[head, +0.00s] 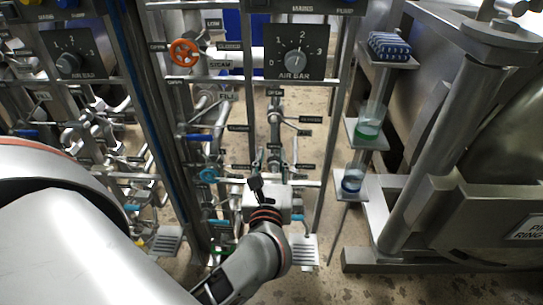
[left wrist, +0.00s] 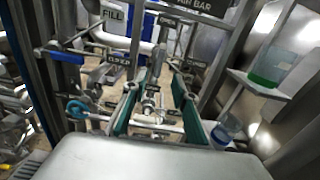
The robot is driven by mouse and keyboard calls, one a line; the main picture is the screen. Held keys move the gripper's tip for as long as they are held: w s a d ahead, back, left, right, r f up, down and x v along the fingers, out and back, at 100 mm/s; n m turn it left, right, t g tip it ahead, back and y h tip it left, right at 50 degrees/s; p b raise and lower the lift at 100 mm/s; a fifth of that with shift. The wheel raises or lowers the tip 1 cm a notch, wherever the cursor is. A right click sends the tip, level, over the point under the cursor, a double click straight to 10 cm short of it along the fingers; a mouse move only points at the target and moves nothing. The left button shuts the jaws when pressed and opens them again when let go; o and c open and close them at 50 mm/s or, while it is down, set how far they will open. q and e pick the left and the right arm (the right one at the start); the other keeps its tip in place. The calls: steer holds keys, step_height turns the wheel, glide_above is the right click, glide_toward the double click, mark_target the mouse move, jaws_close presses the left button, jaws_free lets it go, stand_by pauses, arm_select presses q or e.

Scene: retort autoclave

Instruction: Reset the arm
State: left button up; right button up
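My left arm (head: 255,265) reaches in from the lower left of the head view. My left gripper (head: 257,188) is in front of the pipes below the AIR BAR dial, seen mostly from behind. In the left wrist view, the two teal-padded fingers of my left gripper (left wrist: 158,80) stand apart. They are open, with metal pipework and valve stems behind the gap. I see nothing held between them. My right gripper is in neither view.
The AIR BAR dial (head: 295,60) and an orange-red valve wheel (head: 184,52) are above. Right of the gripper, small shelves hold a container of green liquid (head: 368,130) and one of blue liquid (head: 352,182). A large steel vessel (head: 500,130) fills the far right.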

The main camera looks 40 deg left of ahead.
arm_select(q)
steer(key=s+d+f+m+t+h, duration=0.15)
steer(key=d+m+h, duration=0.25)
steer(key=m, duration=0.6)
steer(key=d+f+m+t+h+p, duration=0.1)
steer(key=d+f+m+t+h, duration=0.2)
steer(key=m, duration=0.6)
steer(key=s+d+m+t+h, duration=0.1)
steer(key=d+m+h, duration=0.35)
steer(key=m, duration=0.55)
steer(key=s+f+m+g, duration=0.5)
steer(key=f+m, duration=0.4)
steer(key=f, duration=0.4)
steer(key=s+f+m+g, duration=0.5)
steer(key=s+f+m, duration=0.3)
steer(key=f, duration=0.6)
steer(key=shift+a+f+m+p, duration=0.25)
steer(key=shift+m+p, duration=0.1)
steer(key=shift+m, duration=0.05)
steer(key=shift+s, duration=0.1)
